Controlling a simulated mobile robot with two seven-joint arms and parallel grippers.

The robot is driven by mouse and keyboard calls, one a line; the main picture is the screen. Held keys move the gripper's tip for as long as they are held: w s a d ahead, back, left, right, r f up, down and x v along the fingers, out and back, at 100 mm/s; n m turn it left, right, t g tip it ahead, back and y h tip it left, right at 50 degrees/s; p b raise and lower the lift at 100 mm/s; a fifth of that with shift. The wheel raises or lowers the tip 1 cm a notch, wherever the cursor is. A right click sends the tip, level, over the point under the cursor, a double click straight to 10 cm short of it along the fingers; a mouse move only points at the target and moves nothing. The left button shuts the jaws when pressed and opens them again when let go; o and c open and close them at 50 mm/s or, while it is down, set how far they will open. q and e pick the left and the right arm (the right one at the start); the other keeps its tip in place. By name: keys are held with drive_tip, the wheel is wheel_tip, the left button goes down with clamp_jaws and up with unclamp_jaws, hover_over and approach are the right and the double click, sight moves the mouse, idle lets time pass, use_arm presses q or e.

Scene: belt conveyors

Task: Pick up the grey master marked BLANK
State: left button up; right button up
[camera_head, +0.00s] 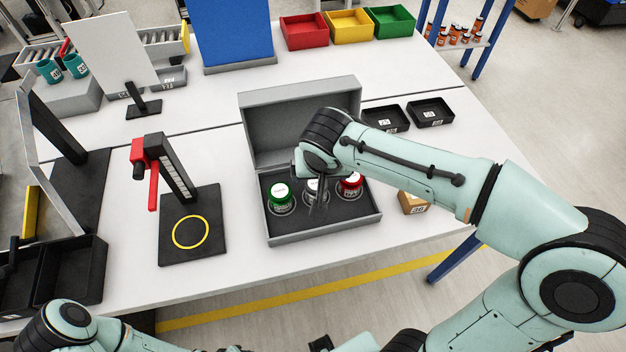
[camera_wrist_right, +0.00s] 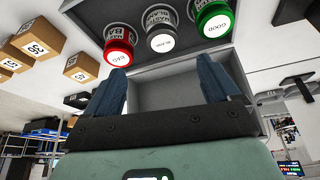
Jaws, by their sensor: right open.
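The grey master marked BLANK (camera_wrist_right: 162,42) stands in an open grey case (camera_head: 368,224), between the green master (camera_head: 280,194) and the red master (camera_head: 350,185). In the head view the grey master (camera_head: 311,187) is partly hidden by my right wrist and fingers. My right gripper (camera_wrist_right: 167,82) is open and empty, its two blue fingers spread apart. In the right wrist view the grey master's white lid lies ahead of the gap between the fingers, apart from them. Part of my left arm shows at the lower left; I cannot make out its gripper.
The case's raised lid (camera_head: 300,115) stands behind the masters. A stand with a yellow ring (camera_head: 190,250) is left of the case. Two black trays (camera_head: 432,112) and a small cardboard box (camera_head: 412,203) are to the right. Bare table lies in front.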

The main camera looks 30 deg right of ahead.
sight(316, 183)
drive_tip(key=x, duration=0.6)
drive_tip(key=shift+s+f, duration=0.1)
drive_tip(key=shift+s, duration=0.05)
drive_tip(key=x, duration=0.5)
drive_tip(key=shift+w+a+f, duration=0.1)
drive_tip(key=shift+w+f, duration=0.2)
drive_tip(key=shift+w, duration=0.15)
drive_tip(key=shift+s, duration=0.1)
drive_tip(key=c, duration=1.3)
